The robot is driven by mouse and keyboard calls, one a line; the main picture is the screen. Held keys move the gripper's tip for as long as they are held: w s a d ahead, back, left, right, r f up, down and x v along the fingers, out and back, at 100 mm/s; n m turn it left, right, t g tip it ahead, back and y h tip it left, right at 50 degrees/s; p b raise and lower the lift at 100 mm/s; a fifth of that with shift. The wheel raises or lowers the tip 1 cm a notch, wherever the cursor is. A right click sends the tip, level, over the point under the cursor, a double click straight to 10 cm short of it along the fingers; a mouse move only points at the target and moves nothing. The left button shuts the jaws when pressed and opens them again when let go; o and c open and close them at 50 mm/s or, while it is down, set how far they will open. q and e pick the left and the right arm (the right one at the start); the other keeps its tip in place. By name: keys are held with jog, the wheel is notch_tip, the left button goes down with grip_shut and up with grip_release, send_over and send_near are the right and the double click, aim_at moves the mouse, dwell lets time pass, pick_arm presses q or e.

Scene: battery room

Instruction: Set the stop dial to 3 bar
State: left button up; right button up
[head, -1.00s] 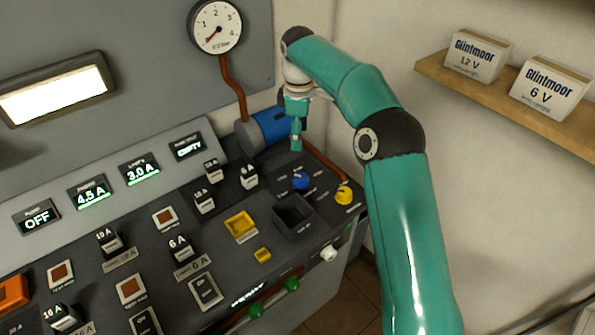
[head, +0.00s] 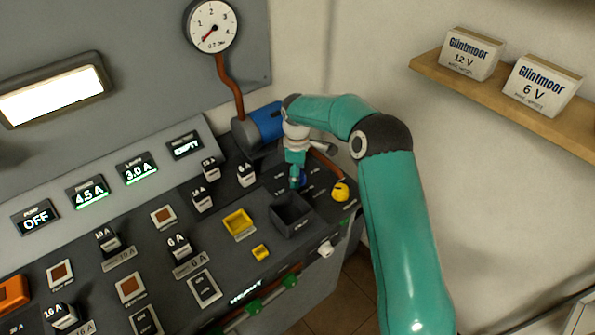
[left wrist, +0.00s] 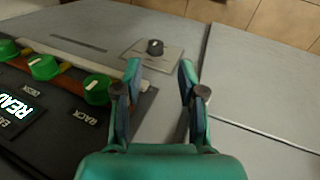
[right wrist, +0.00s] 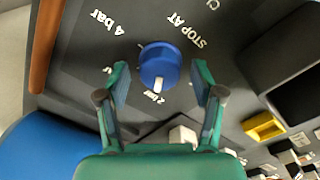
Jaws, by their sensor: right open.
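The stop dial is a round blue knob (right wrist: 160,62) with a white pointer mark, beside the lettering "STOP AT". In the right wrist view its mark points at the "2 bar" label (right wrist: 153,97); a "4 bar" label (right wrist: 108,22) is at the upper left. My right gripper (right wrist: 160,82) is open, its fingers on either side of the dial, apparently not touching it. In the head view the right gripper (head: 297,182) is over the dial and mostly hides it. My left gripper (left wrist: 160,70) is open and empty in the left wrist view.
A pressure gauge (head: 211,26) hangs on the wall, needle low. A yellow knob (head: 340,191) is right of the dial. A dark open bin (head: 290,214) is in front, and a blue cylinder (head: 265,122) behind. The pump display (head: 36,217) reads OFF.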

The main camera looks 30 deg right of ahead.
jog(key=c, duration=1.1)
jog(key=shift+c, duration=0.2)
jog(key=shift+m, duration=0.4)
jog(key=shift+w+m+b, duration=0.1)
jog(key=shift+m+b, duration=0.55)
jog(key=shift+m, duration=0.35)
jog(key=m, duration=0.2)
jog(key=shift+m+b, duration=0.3)
jog(key=shift+b, duration=0.1)
jog(key=m, duration=0.3)
jog(key=shift+b, duration=0.3)
jog(key=shift+d+m, duration=0.1)
jog(key=shift+m, duration=1.6)
